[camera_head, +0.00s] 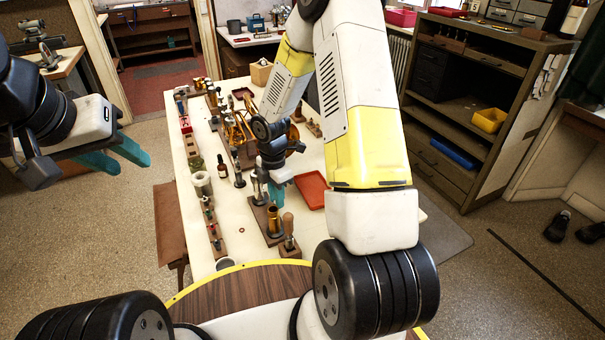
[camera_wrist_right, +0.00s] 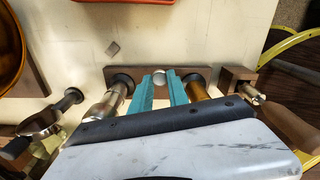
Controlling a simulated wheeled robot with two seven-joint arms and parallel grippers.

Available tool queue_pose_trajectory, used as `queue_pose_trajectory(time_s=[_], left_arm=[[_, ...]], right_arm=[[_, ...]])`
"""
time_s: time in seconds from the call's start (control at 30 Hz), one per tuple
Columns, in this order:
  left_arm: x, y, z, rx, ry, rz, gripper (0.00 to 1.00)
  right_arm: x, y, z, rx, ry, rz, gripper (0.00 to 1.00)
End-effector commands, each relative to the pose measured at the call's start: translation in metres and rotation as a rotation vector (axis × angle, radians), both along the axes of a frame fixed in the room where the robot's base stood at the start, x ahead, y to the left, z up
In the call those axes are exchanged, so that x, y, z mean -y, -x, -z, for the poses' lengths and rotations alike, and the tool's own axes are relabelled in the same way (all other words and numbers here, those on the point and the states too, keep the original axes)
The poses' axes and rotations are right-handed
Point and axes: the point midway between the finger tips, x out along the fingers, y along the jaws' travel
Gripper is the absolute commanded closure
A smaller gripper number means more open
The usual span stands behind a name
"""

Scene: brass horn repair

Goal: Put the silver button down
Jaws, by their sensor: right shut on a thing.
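The silver button (camera_wrist_right: 160,76) shows as a small round pale-metal top between the teal fingertips of my right gripper (camera_wrist_right: 161,90). The gripper is shut on it, above a dark wooden stand (camera_wrist_right: 146,69) with a silver cylinder (camera_wrist_right: 104,106) on one side and a brass cylinder (camera_wrist_right: 199,91) on the other. Whether the button touches the stand cannot be told. In the head view, my right gripper (camera_head: 277,179) is over the stand (camera_head: 262,212), and the button cannot be made out. My left gripper (camera_head: 115,156) is open and empty, left of the table.
A red tray (camera_head: 312,190) lies right of the stand. A wood-handled tool (camera_head: 288,228) stands close in front of it. Bottles, jars and small racks line the table's left side. Brass horn parts (camera_head: 240,130) lie behind the gripper. Some white table surface near the front is bare.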

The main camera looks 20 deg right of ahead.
Motion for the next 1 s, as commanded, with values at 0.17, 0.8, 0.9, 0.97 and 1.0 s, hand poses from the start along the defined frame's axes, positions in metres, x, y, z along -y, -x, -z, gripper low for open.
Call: queue_pose_trajectory(time_s=[0.17,0.8,0.9,0.97,1.0], left_arm=[[0.0,0.0,0.0,0.0,0.0,0.0,0.64],[0.0,0.0,0.0,0.0,0.0,0.0,0.64],[0.0,0.0,0.0,0.0,0.0,0.0,0.64],[0.0,0.0,0.0,0.0,0.0,0.0,0.64],[0.0,0.0,0.0,0.0,0.0,0.0,0.64]], right_arm=[[0.042,-0.008,0.004,0.0,0.0,0.006,1.0],[0.146,-0.03,0.014,0.001,0.0,0.002,1.0],[0.151,-0.031,0.023,-0.003,-0.001,-0.001,1.0],[0.15,-0.03,0.034,-0.004,-0.001,-0.002,1.0],[0.15,-0.03,0.041,-0.004,-0.001,-0.001,1.0]])
